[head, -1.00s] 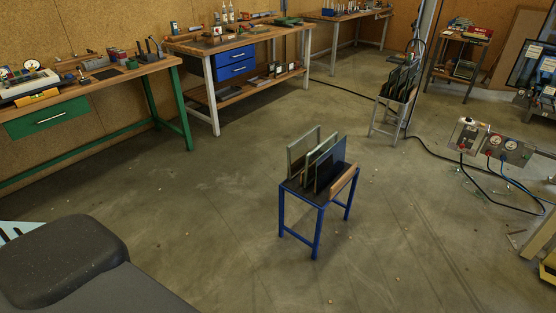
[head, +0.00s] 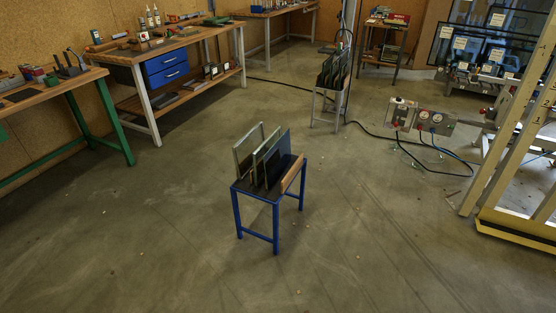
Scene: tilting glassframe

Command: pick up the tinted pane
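A small blue-legged stand (head: 276,223) stands on the floor in the middle of the head view. Several panes stand upright in it, side by side. The left one (head: 246,150) looks pale and greenish with a light edge. A middle one (head: 262,162) has a light frame-like edge. A dark pane (head: 284,152) stands at the right, close to a wooden strip (head: 295,174); it looks the most tinted, but I cannot be sure. Neither of my grippers is in view.
A second rack (head: 328,88) with dark panes stands farther back. Workbenches (head: 165,48) line the left wall. A grey control box with cables (head: 420,118) is at right, near a yellow frame (head: 512,215). The floor around the blue stand is clear.

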